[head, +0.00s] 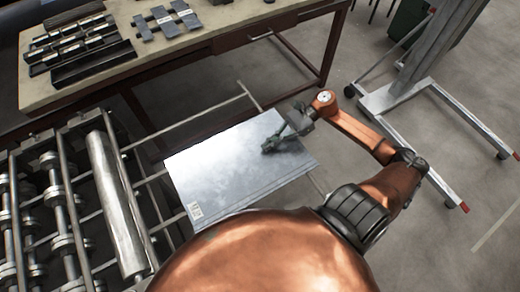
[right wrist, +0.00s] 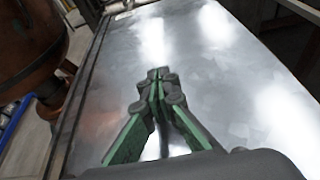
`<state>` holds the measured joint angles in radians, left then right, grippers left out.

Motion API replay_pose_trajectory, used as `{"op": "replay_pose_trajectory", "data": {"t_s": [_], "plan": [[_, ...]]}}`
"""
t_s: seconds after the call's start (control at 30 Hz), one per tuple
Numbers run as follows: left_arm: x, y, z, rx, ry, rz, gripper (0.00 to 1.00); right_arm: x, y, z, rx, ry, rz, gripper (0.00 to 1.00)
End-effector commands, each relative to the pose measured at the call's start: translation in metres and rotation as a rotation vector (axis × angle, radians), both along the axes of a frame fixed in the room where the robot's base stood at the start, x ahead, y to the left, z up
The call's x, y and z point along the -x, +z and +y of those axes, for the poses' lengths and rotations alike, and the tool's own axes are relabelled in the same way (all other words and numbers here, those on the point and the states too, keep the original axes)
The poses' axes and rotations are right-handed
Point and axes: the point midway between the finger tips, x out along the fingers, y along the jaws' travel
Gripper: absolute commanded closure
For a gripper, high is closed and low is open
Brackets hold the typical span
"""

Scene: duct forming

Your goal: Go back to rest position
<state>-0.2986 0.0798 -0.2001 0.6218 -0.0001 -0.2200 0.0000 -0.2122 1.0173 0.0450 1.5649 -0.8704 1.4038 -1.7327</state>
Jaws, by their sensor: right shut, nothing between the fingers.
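My right gripper (head: 272,147) is over the far right part of a flat grey metal sheet (head: 220,165) in the head view. In the right wrist view the gripper (right wrist: 159,73) has its fingertips together, with nothing between them, and the shiny sheet (right wrist: 215,65) spreads out beneath and beyond it. I cannot tell whether the fingertips touch the sheet. The sheet has a small white label near its lower left corner and rests on thin rails. My left gripper is not in view.
A roller machine (head: 115,205) with a large metal roller stands at the left. A workbench (head: 215,22) with dark metal parts is at the back. A wheeled metal stand (head: 398,97) is at the upper right. Bare floor (head: 465,185) lies on the right.

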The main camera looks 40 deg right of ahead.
Motion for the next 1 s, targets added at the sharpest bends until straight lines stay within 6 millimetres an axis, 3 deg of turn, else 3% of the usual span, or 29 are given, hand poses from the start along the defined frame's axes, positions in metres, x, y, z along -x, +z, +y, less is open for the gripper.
{"op": "replay_pose_trajectory", "data": {"t_s": [0.2,0.4,0.8,1.0], "plan": [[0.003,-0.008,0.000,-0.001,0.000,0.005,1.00,0.009,-0.001,-0.047,0.000,-0.004,0.001,1.00],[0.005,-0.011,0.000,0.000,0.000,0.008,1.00,0.014,0.000,-0.072,0.000,-0.002,-0.001,1.00],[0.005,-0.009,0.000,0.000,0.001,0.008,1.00,0.016,0.004,-0.078,-0.002,0.000,-0.004,1.00],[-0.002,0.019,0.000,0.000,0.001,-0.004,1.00,0.016,0.037,-0.078,-0.002,0.000,-0.017,1.00]]}}
